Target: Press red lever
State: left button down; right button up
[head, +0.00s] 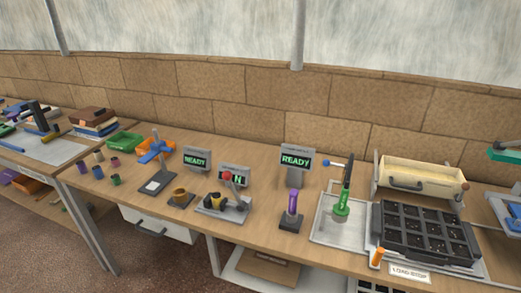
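A red ball-topped lever (227,176) stands upright on a small grey press-like device (222,206) near the middle of the workbench. A small screen (235,176) stands right behind the lever, and the red knob hides part of its text. Neither of my grippers shows in the head view.
Several small cups (113,163), a green tray (124,142) and a blue-handled press (157,158) stand to the left. A purple-handled stand (291,210) and a black compartment tray (425,233) are to the right. Two screens read READY.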

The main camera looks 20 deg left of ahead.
aim_at(227, 175)
jog(key=j, duration=1)
jog(key=i+j, duration=0.15)
jog(key=j, duration=0.8)
jog(key=z, duration=0.05)
